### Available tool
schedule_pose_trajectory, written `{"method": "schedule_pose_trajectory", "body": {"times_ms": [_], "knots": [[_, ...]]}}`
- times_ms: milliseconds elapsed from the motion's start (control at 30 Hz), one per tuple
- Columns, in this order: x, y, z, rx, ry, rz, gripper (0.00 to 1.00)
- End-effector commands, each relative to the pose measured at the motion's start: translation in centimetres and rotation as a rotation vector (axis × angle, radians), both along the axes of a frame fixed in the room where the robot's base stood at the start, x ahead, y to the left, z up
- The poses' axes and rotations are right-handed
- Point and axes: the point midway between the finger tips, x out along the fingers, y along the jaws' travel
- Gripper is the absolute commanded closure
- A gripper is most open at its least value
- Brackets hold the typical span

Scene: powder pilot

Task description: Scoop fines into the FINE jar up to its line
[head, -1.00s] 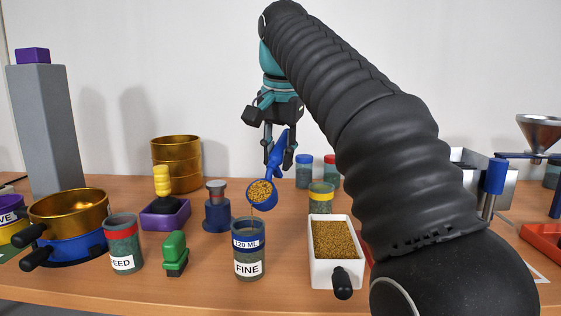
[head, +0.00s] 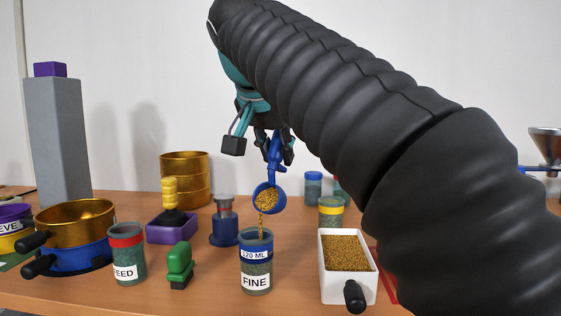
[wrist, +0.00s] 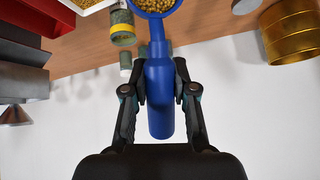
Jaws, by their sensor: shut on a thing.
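My gripper (head: 275,150) is shut on the handle of a blue scoop (head: 275,185), which also shows between the fingers in the wrist view (wrist: 160,95). The scoop is tilted above the FINE jar (head: 255,272), and golden fines (head: 267,199) pour from its lip in a thin stream toward the jar's mouth. The jar stands upright, with a blue 120 ML band and a white FINE label. The level inside it cannot be made out. A white tray (head: 371,279) of golden fines stands to the right of the jar, with a black handle at its front.
The red-banded FEED jar (head: 127,262) and a green-handled tool (head: 179,263) stand left of the FINE jar. A blue-based post (head: 224,225) and a yellow-banded jar (head: 331,212) stand behind. Brass sieves (head: 75,222) are at the left.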

Motion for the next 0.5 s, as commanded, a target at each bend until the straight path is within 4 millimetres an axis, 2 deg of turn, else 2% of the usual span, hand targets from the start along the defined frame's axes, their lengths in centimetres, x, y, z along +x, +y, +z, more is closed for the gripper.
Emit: {"method": "schedule_pose_trajectory", "body": {"times_ms": [500], "knots": [[-1.4,0.8,0.5,-0.072,-0.135,0.0,1.0]]}}
